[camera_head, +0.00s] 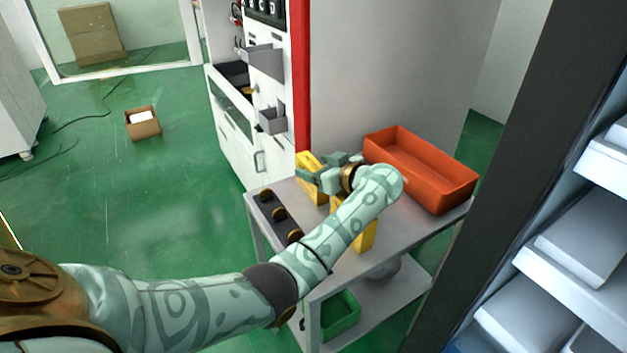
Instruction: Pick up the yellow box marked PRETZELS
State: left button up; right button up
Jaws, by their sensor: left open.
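Yellow boxes stand on the grey table (345,272). One yellow box (316,192) is at my left gripper, and another (366,238) is partly hidden behind my left forearm. Any PRETZELS lettering is too small to read, so I cannot tell which box bears it. My left gripper (312,172) is open, with its fingers at the upper part of the far yellow box. I cannot tell whether they touch it. My left arm hides part of the table and boxes. My right gripper is out of view.
An orange-red bin (420,170) sits at the table's back right. A green bin (340,314) is on the lower shelf. A white machine stands behind; a dark-framed shelf unit is at right.

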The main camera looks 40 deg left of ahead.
pick_arm(q)
jog(key=c, duration=1.3)
jog(key=shift+r, duration=0.15)
